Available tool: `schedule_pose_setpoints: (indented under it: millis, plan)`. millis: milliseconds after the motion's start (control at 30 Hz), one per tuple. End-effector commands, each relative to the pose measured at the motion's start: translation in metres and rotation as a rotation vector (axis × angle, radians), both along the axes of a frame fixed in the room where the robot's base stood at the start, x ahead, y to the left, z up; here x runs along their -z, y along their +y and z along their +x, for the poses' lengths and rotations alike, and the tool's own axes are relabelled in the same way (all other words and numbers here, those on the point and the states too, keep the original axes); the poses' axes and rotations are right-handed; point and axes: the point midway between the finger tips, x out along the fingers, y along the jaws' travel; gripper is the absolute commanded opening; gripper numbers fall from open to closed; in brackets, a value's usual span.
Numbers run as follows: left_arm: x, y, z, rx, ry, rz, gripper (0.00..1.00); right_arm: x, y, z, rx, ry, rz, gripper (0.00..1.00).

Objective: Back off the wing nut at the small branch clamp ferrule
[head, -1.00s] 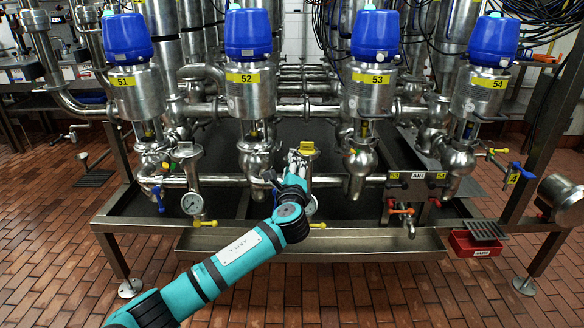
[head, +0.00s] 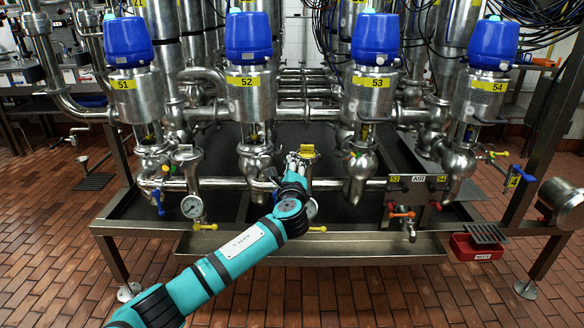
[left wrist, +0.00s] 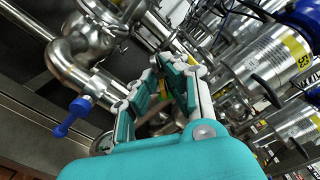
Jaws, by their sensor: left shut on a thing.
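My left gripper (head: 294,160) is at the small fittings between valves 52 and 53, beside the yellow-topped clamp fitting (head: 307,150). The left wrist view shows its two jointed white and teal fingers (left wrist: 170,72) close together. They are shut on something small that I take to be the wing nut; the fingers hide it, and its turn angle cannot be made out. The clamp ferrule behind the hand is mostly covered by my arm and fingers in the head view. My right gripper is not in view.
A pressure gauge (head: 192,206) hangs left of my arm; another (head: 311,207) is partly behind it. A blue-handled valve (left wrist: 72,116) shows left in the wrist view. Steel valve bodies and pipes stand close around. A drip tray (head: 350,246) runs below, and a red bin (head: 476,246) sits right.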

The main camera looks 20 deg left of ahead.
Motion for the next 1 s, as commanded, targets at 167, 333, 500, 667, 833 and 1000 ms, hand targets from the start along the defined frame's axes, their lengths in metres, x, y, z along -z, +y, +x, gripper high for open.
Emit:
schedule_pose_setpoints:
  millis: [167, 333, 500, 667, 833, 1000]
  plan:
    - [0.001, 0.000, 0.000, 0.001, -0.003, -0.013, 0.00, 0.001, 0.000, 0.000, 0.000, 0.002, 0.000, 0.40]
    - [0.002, 0.000, 0.000, 0.000, -0.018, -0.067, 0.00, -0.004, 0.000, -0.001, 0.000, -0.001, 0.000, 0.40]
    - [0.002, -0.001, 0.000, 0.001, -0.048, -0.173, 0.00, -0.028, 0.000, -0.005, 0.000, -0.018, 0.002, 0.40]
    - [0.002, -0.001, 0.000, 0.002, -0.088, -0.310, 0.00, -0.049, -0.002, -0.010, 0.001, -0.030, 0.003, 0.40]
    - [0.003, -0.001, 0.000, 0.001, -0.133, -0.465, 0.00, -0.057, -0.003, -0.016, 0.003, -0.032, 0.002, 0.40]
    - [0.002, -0.001, 0.000, 0.002, -0.178, -0.622, 0.00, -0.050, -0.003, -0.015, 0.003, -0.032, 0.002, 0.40]
